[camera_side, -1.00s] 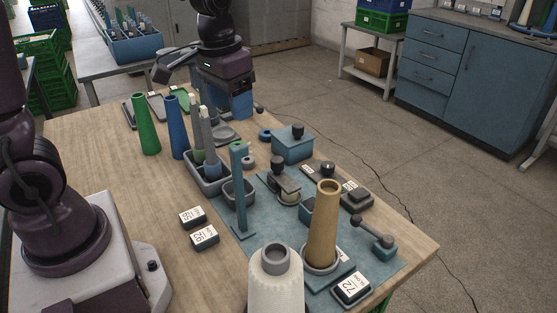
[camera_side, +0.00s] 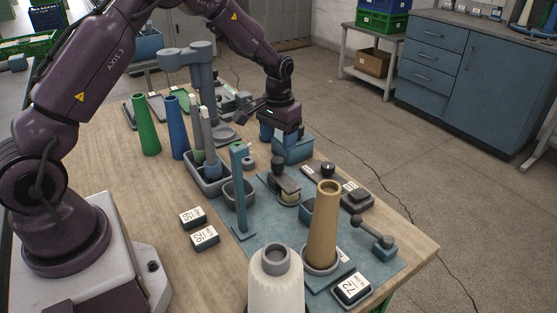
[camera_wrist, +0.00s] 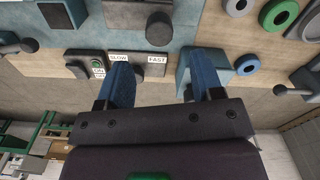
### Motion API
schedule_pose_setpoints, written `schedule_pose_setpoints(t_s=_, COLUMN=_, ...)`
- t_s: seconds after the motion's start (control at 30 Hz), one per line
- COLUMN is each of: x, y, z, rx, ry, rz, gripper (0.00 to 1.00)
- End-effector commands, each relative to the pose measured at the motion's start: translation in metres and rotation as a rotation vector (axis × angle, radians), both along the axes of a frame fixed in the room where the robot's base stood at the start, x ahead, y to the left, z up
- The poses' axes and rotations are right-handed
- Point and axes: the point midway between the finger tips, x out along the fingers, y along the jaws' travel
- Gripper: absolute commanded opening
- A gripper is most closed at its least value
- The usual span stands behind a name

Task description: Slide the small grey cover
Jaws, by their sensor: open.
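A small dark grey cover (camera_side: 357,200) lies near the right edge of the table, beside the end of the labelled slider strip. In the wrist view the cover (camera_wrist: 78,67) is left of my fingers, with a partly visible white label beside it. My gripper (camera_side: 282,133) is open and points down over the teal box with a black knob. In the wrist view the blue fingers (camera_wrist: 162,78) are apart with nothing between them. The SLOW and FAST labels show beyond the fingers. The box (camera_wrist: 186,68) is partly hidden behind the right finger.
A tan cone (camera_side: 326,225) stands upright on the teal mat, left of the cover. A lever with a dark ball (camera_side: 357,219) stands in front of the cover. A teal post (camera_side: 239,190) and a white yarn cone (camera_side: 275,285) stand further left. The table's right edge is close.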

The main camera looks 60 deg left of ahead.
Motion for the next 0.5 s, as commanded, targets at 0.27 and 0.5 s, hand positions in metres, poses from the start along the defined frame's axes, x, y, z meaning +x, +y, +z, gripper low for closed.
schedule_pose_setpoints(t_s=0.27, x=0.000, y=0.000, z=-0.053, rx=-0.001, ry=0.002, rz=0.000, gripper=0.61)
schedule_pose_setpoints(t_s=0.5, x=0.000, y=0.000, z=-0.069, rx=0.000, ry=-0.001, rz=0.000, gripper=0.61)
